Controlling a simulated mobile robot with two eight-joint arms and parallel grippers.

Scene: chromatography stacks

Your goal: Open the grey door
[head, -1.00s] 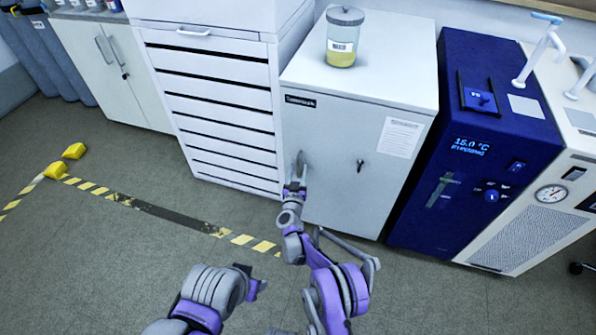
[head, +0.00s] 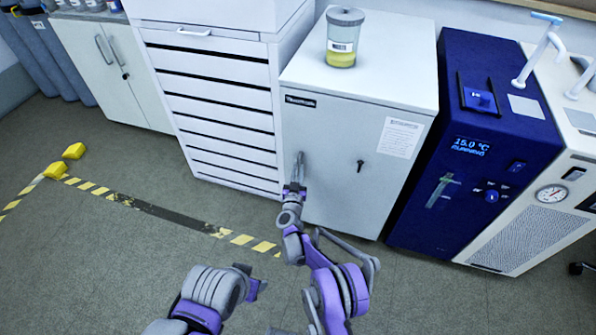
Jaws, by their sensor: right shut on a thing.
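The grey door (head: 335,190) is the front of a light grey cabinet in the middle of the head view. It looks closed, flush with the cabinet. A vertical handle (head: 299,163) sits near its left edge, and a dark key lock (head: 360,166) sits to the right of that. My right gripper (head: 296,184) is at the lower part of the handle and shut on it; its fingertips are small in the picture. My left arm's end (head: 254,288) is low in the view, over the floor and away from the door; its fingers are not clear.
A jar (head: 342,42) with yellow liquid stands on the cabinet top. A white drawer unit (head: 222,110) adjoins on the left, and a blue machine (head: 470,150) on the right. The floor in front is open, with striped tape (head: 150,208) and yellow blocks (head: 74,151) at left.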

